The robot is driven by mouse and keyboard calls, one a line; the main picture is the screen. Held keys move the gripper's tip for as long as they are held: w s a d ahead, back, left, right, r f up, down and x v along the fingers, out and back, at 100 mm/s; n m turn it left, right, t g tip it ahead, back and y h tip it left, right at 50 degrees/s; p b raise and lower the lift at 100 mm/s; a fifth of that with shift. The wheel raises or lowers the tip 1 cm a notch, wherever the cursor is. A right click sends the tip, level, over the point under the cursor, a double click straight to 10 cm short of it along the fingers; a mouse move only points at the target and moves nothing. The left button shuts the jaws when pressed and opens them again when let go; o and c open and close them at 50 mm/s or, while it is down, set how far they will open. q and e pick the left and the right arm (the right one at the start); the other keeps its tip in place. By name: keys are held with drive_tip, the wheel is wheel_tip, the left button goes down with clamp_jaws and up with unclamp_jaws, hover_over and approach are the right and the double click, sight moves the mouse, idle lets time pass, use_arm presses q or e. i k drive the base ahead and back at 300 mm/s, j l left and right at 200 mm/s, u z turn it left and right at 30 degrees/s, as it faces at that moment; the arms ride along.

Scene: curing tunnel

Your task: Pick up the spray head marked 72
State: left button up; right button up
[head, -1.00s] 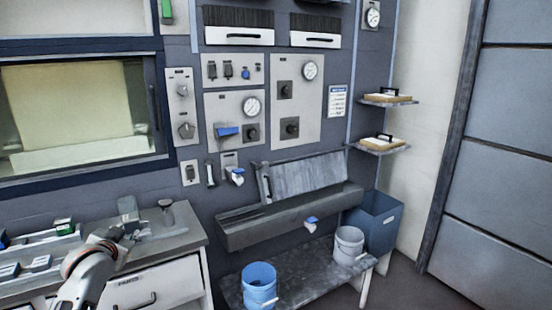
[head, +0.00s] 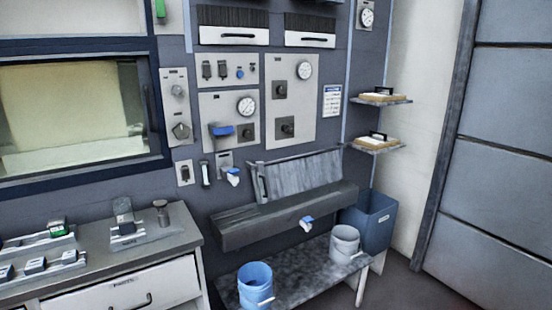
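No marking 72 is readable in this view, so I cannot tell which item is the spray head marked 72. On the counter (head: 170,247) at lower left, a front rack (head: 50,266) holds small dark-and-white blocks, one of them here (head: 35,265). A rack behind it holds a block with a green top (head: 57,226). A stand with a dark upright piece (head: 124,213) and a dark knob-topped piece (head: 161,212) is at the counter's back right. Neither of my grippers is in view.
A drawer (head: 122,292) is under the counter. A grey trough (head: 285,215) with a blue-handled tap (head: 307,224) is on the wall. Below, a bench (head: 300,272) bears a blue bucket (head: 255,287) and a grey bucket (head: 345,243). A blue bin (head: 372,222) stands at right.

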sight(125, 223)
drive_tip(key=u, duration=2.1)
drive_tip(key=i+j, duration=0.1)
drive_tip(key=i, duration=0.55)
drive_tip(key=i+z, duration=0.15)
drive_tip(key=z, duration=1.1)
